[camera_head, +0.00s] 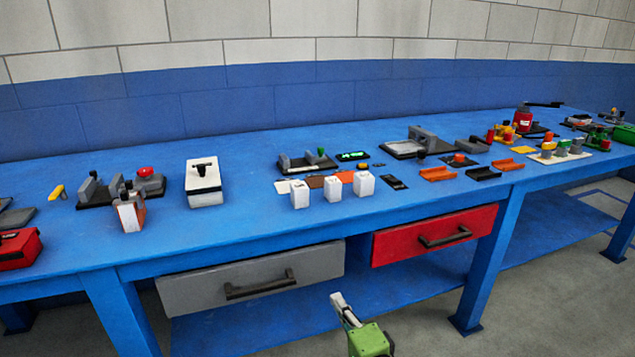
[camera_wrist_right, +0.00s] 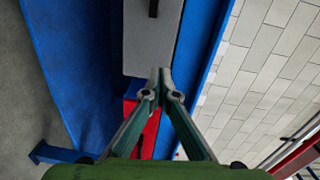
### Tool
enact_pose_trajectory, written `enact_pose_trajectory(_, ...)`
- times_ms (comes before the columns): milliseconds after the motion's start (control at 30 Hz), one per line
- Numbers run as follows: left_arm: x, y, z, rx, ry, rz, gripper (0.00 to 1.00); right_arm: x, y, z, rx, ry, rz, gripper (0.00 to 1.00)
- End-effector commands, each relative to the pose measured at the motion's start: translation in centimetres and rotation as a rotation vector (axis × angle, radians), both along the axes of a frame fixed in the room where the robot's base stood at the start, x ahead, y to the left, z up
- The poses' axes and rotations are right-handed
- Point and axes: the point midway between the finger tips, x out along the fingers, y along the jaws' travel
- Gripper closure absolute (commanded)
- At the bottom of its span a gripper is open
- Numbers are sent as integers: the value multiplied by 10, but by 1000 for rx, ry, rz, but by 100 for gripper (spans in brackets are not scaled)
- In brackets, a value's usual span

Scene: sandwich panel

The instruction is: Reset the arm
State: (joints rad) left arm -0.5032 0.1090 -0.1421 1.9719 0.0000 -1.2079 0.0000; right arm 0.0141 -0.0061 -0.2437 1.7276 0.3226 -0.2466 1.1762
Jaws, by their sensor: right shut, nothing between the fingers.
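My right gripper (camera_head: 340,300) is at the bottom middle of the head view, in front of the workbench and below the drawer fronts. Its green body is at the bottom edge and its fingers point up and to the left. In the right wrist view the gripper (camera_wrist_right: 162,75) has its fingertips together, with nothing between them. The grey drawer front (camera_wrist_right: 150,40) and the red drawer front (camera_wrist_right: 148,130) show behind the fingers. My left gripper is not in the head view.
A blue workbench (camera_head: 250,225) crosses the view. A grey drawer (camera_head: 215,284) and a red drawer (camera_head: 400,240) sit under its top, both with dark handles. Three white containers (camera_head: 333,189) stand near its front edge. Grey floor (camera_head: 550,265) is open at the lower right.

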Motion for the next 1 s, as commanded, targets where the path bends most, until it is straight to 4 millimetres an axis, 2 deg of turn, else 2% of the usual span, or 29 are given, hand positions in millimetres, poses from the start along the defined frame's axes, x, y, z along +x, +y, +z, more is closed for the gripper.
enact_pose_trajectory(167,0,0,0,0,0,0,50,-55,-18,-95,-389,172,83,100)
enact_pose_trajectory(200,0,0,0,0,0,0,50,-74,-24,-119,-498,220,122,100)
enact_pose_trajectory(300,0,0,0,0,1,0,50,-124,-44,-173,-753,332,237,100)
enact_pose_trajectory(400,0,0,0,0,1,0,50,-175,-65,-213,-962,428,369,100)
enact_pose_trajectory(500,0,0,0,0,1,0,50,-219,-83,-240,-1117,502,493,100)
enact_pose_trajectory(600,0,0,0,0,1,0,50,-258,-101,-258,-1234,564,610,100)
enact_pose_trajectory(867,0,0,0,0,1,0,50,-347,-140,-284,-1446,686,906,100)
enact_pose_trajectory(1000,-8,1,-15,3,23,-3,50,-348,-138,-297,-1434,691,910,100)
